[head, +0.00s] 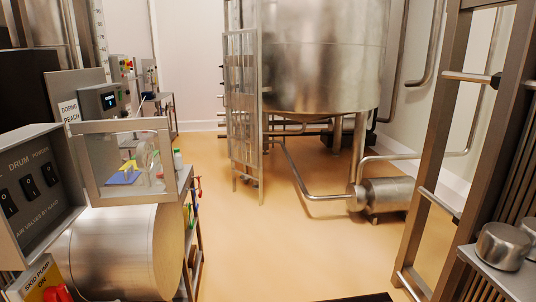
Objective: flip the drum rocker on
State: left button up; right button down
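A grey control box (40,215) stands at the left edge of the head view, its face angled toward the right. Its face reads "DRUM POWDER" above and "AIR VALVES BY HAND" below. Three black rockers show in a row: one at the left edge (8,203), a middle one (30,188) and a right one (49,174). Which rocker belongs to the word drum, and which way each is tipped, I cannot tell at this size. Neither of my grippers is in view.
A metal cylinder (125,255) lies beside the box. A "SKID PUMP ON" sign (38,283) with a red part is below. A clear-fronted case (130,165) stands behind the cylinder. A large steel tank (320,60) stands at the back. The middle floor (270,240) is clear.

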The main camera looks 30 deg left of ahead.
aim_at(28, 184)
jog(key=k, duration=0.95)
jog(key=u, duration=0.5)
jog(key=i, duration=4)
jog(key=u, duration=4.25)
jog(key=i, duration=0.5)
jog(key=z, duration=0.1)
